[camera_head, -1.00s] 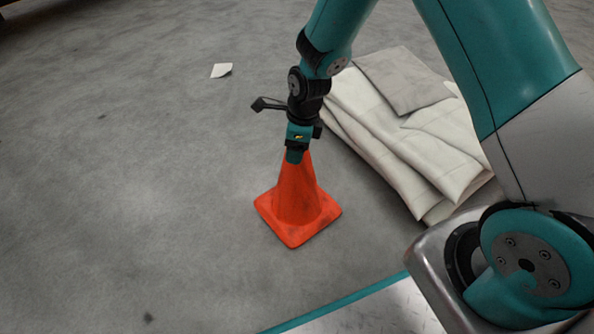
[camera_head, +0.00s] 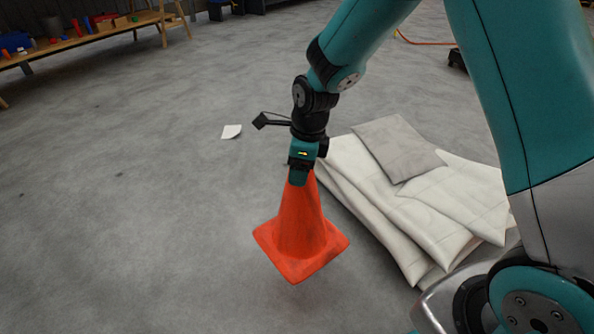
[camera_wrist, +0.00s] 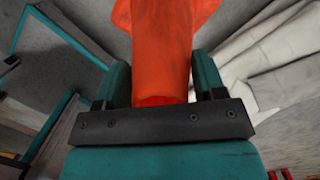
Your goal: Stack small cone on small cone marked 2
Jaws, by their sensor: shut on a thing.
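An orange cone (camera_head: 300,235) with a square base hangs upright from my gripper (camera_head: 299,178) in the head view. My gripper is shut on the cone's top. In the wrist view the orange cone (camera_wrist: 165,50) sits between the two fingers of my gripper (camera_wrist: 165,85). The base looks slightly tilted, and how high it is above the floor is hard to tell. No mark can be read on this cone. No second cone is in view.
Folded pale sheets (camera_head: 380,195) with a grey piece (camera_head: 397,147) on top lie right of the cone. A white paper scrap (camera_head: 231,131) lies on the floor. A wooden bench (camera_head: 90,38) with coloured items stands far left. The floor at left is clear.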

